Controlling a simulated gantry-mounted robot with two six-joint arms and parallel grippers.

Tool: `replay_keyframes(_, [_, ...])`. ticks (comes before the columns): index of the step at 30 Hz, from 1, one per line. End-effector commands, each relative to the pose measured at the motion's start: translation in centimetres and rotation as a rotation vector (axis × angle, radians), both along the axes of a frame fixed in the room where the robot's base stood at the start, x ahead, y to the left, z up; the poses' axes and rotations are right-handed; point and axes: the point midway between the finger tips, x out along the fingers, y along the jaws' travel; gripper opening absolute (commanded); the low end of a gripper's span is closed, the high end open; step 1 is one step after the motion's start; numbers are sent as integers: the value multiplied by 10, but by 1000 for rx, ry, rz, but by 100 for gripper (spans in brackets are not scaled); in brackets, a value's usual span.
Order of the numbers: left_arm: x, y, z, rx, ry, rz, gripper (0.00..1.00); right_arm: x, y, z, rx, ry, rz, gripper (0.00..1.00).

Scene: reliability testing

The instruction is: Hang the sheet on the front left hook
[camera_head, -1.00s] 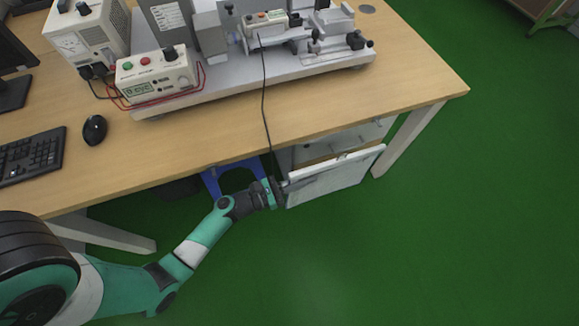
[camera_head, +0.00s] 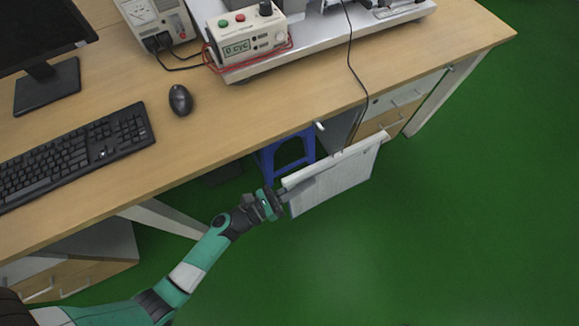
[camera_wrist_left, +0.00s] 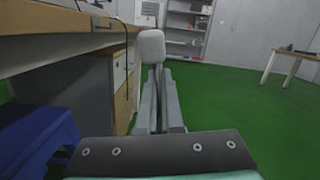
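The white sheet (camera_head: 338,186) hangs from a pale top bar in the head view, below the desk's front edge and out over the floor. My left gripper (camera_head: 282,193) is shut on the left end of that bar. In the left wrist view, the left gripper's fingers (camera_wrist_left: 159,105) are close together, and the bar's pale end (camera_wrist_left: 152,46) shows beyond them. The sheet is mostly hidden there. A small pale hook (camera_head: 320,126) sticks out from the desk's front edge, above and left of the sheet's top right corner, apart from it. My right gripper is not in view.
The wooden desk (camera_head: 240,125) carries a keyboard, mouse, monitor and test equipment. A black cable (camera_head: 352,65) hangs over its front edge. A drawer cabinet (camera_head: 385,122) and a blue stool (camera_head: 285,155) are under the desk. The green floor in front is clear.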

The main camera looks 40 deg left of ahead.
Motion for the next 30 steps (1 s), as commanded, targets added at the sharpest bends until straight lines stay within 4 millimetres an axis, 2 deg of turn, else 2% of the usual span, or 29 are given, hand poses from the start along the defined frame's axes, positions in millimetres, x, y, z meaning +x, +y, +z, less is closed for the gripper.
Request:
replay_keyframes(10, [3, 5, 1, -7, -3, 2, 0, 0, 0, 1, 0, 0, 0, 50])
replay_keyframes(30, [21, 48, -5, -6, -3, 3, 0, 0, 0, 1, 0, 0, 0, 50])
